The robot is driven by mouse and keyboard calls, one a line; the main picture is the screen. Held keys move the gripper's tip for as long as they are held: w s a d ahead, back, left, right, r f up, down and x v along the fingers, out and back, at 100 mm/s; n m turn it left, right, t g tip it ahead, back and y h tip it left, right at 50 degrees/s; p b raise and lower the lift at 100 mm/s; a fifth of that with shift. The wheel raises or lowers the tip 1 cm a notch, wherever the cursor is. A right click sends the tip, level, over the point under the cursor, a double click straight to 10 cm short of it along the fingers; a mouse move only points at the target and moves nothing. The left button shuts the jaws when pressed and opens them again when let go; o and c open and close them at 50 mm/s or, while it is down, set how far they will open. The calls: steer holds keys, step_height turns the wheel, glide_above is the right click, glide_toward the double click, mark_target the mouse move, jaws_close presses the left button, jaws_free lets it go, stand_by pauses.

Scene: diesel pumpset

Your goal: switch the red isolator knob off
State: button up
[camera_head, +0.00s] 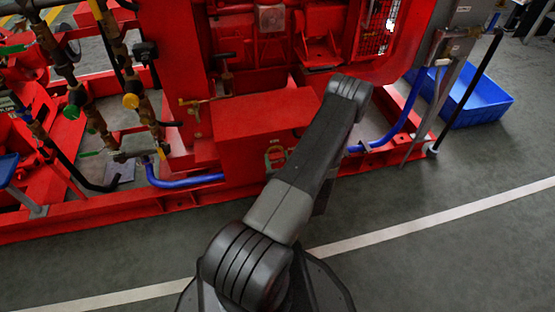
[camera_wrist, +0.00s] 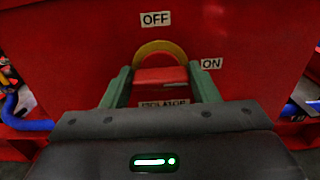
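The red isolator knob (camera_wrist: 160,77) lies in the middle of the wrist view on a red panel, in front of a yellow arched plate (camera_wrist: 160,47). Its bar looks level across the picture. An OFF label (camera_wrist: 156,19) is above it and an ON label (camera_wrist: 212,63) is at its right. My gripper (camera_wrist: 160,74) has its two greenish fingers apart, one on each side of the knob. I cannot make out whether they touch it. The ISOLATOR label (camera_wrist: 164,103) is partly hidden by the gripper body. In the head view, the yellow plate (camera_head: 275,152) shows beside my arm.
The red box (camera_head: 255,115) carrying the isolator sits on the red pumpset frame (camera_head: 100,209). Valves and pipes (camera_head: 130,95) stand at the left. A blue hose (camera_head: 185,181) runs low beside the box. A blue crate (camera_head: 480,100) is at the right. The front floor is clear.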

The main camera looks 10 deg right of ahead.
steer(key=shift+n, duration=0.3)
steer(key=shift+a+f+n+b, duration=0.1)
steer(key=shift+n+b, duration=1.8)
steer(key=shift+n, duration=2.25)
steer(key=shift+a+f+n+b, duration=0.1)
steer(key=shift+n+b, duration=1.8)
steer(key=shift+n, duration=2.25)
steer(key=o, duration=1)
